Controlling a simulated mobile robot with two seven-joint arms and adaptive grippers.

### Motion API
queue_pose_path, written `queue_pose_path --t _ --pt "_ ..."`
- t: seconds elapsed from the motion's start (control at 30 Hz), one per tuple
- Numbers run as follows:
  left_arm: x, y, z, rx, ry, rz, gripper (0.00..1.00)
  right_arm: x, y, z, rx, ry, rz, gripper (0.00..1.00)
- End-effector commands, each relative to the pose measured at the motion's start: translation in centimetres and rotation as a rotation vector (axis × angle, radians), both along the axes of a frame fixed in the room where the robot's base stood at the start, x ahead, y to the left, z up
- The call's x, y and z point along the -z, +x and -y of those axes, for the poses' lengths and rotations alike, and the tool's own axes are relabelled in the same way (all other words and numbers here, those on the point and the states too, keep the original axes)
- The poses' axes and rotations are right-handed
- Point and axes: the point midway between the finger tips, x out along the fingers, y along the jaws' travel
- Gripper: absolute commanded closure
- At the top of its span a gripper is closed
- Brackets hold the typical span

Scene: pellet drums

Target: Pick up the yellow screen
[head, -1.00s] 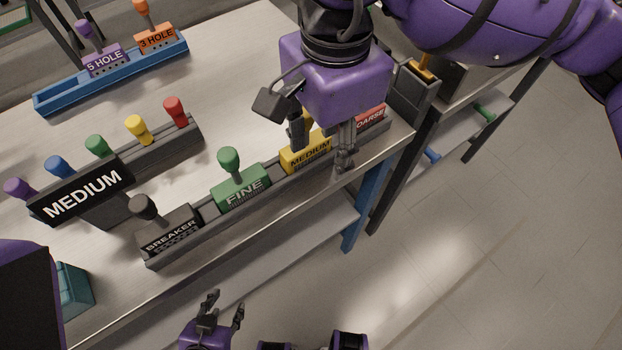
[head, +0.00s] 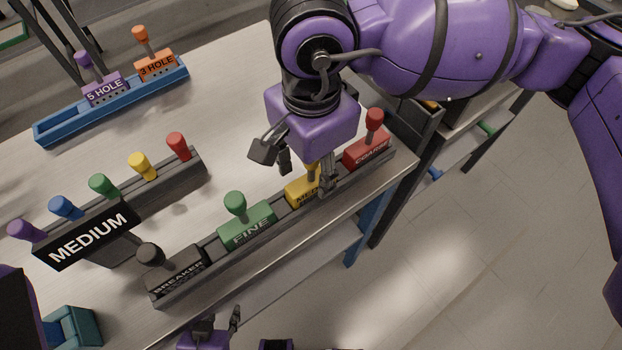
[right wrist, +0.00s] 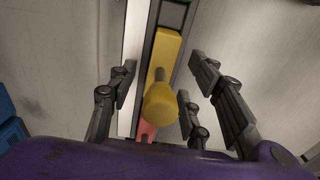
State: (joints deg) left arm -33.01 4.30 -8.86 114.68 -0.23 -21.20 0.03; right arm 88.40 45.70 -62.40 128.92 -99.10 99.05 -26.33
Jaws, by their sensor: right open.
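The yellow screen (head: 298,191), lettered MEDIUM, sits in the dark rack (head: 212,266) between the green FINE screen (head: 247,228) and the red COARSE screen (head: 368,150). My right gripper (head: 306,182) is open just above the yellow screen and partly hides it. In the right wrist view the yellow round-topped handle (right wrist: 160,103) stands between the open fingers, with no clear contact on either side. The yellow body shows beyond it. My left gripper (head: 222,318) is low at the bottom edge, away from the screens, with its fingers apart and empty.
The black BREAKER piece (head: 175,272) stands at the rack's near-left end. A MEDIUM sign (head: 88,235) fronts a holder with several coloured handles. A blue rack (head: 110,105) with two hole plates lies at the back left. The table top (head: 215,120) is clear between them.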

Motion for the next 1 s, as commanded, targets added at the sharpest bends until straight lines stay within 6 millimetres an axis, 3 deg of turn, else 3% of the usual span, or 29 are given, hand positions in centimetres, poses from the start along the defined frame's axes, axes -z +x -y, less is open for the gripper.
queue_pose_path --t 0.13,0.37,0.73,1.0 --pt "-0.2 0.2 0.0 0.0 0.0 0.007 0.61 1.5 0.0 -0.1 0.001 0.001 -0.001 0.55" --pt "-0.3 0.7 0.1 0.004 0.0 0.014 0.61 1.7 0.1 -0.1 0.0 0.001 0.0 0.55" --pt "-0.3 1.1 0.2 0.006 -0.001 0.02 0.61 1.6 0.1 -0.1 0.0 0.001 0.0 1.0" --pt "-0.2 0.7 0.1 0.005 0.0 0.013 0.61 1.6 0.1 -0.1 0.0 0.002 0.001 1.0"
